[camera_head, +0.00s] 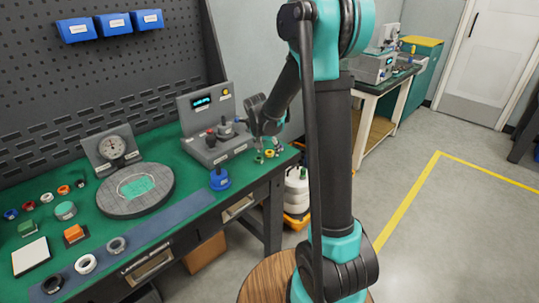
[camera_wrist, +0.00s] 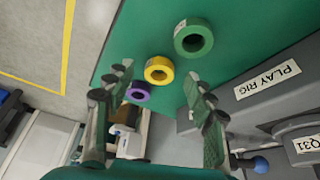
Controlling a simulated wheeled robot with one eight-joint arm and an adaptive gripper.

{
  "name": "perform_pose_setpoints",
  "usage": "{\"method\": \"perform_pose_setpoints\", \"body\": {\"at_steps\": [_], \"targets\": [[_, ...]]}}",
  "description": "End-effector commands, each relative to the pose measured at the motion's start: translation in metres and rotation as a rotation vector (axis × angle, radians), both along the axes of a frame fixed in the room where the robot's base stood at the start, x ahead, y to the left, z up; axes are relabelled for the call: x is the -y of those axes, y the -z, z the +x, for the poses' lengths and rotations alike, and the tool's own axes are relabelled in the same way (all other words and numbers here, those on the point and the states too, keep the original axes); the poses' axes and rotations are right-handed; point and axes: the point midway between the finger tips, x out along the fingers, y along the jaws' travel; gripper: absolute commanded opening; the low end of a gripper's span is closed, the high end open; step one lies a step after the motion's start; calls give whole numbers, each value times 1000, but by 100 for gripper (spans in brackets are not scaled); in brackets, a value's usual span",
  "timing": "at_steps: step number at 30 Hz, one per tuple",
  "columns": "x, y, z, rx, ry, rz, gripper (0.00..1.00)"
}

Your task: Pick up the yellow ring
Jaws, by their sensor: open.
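The yellow ring (camera_wrist: 148,70) lies on the green bench top in the wrist view, between a green ring (camera_wrist: 180,40) and a purple ring (camera_wrist: 138,96). In the head view the rings are tiny, near the bench's right end, below my gripper (camera_head: 265,137). In the wrist view my gripper (camera_wrist: 158,76) is open, with one finger on each side of the picture. The yellow ring shows in the gap between the fingers, and nothing is held. How high the fingertips are above the ring is hard to tell.
In the head view a blue-based object (camera_head: 220,180) stands left of the rings. The bench edge is close to the purple ring.

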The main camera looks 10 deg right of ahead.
Motion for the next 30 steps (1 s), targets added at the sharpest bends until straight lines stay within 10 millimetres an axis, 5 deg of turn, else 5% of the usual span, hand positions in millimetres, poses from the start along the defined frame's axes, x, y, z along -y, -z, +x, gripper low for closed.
{"method": "perform_pose_setpoints", "body": {"at_steps": [11, 20, 30], "targets": [[2, 9, 3, 0, 0, 0, 55], [2, 9, 3, 0, 0, 0, 17], [2, 7, 3, 0, 0, 0, 16]]}}
